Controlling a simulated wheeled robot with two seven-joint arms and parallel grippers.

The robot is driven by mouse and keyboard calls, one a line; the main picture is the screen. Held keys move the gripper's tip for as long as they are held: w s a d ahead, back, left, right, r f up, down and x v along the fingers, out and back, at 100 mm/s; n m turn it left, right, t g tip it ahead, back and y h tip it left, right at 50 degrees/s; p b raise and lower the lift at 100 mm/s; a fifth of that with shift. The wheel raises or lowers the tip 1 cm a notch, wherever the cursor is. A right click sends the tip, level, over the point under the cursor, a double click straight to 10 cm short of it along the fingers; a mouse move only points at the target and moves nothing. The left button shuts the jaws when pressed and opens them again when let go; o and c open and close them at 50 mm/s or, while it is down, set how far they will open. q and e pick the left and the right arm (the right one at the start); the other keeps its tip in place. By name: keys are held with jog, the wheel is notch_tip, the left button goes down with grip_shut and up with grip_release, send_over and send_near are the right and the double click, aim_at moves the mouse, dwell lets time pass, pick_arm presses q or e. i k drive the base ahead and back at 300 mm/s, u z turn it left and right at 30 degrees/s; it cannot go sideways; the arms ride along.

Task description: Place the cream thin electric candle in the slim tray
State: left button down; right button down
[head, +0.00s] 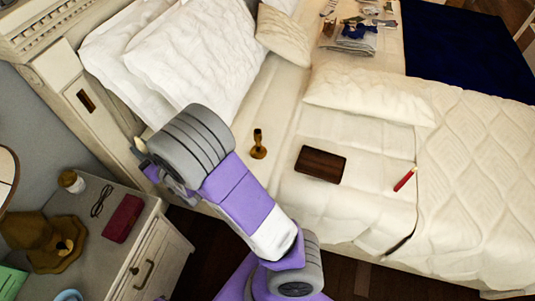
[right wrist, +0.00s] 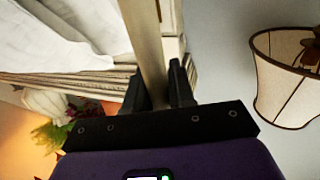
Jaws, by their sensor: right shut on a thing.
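The cream thin electric candle (right wrist: 147,40) is a long beige stick between the two black fingers of my right gripper (right wrist: 158,90) in the right wrist view. The gripper is shut on it. In the head view the right gripper (head: 147,160) is by the headboard, mostly hidden behind my grey wrist; a small cream tip (head: 140,144) shows beside it. A dark brown, shallow rectangular piece (head: 320,164), which looks like the slim tray, lies flat on the bed, well to the right of the gripper. My left gripper is not in view.
A brass candlestick (head: 258,146) stands on the bed left of the tray. A red stick (head: 405,179) and a dark thin stick (head: 398,245) lie to its right. The nightstand (head: 150,225) holds several items. A lampshade (right wrist: 290,78) shows in the wrist view.

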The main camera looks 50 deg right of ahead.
aim_at(313, 162)
jog(key=u, duration=0.7)
jog(key=k, duration=0.85)
jog(key=z, duration=1.4)
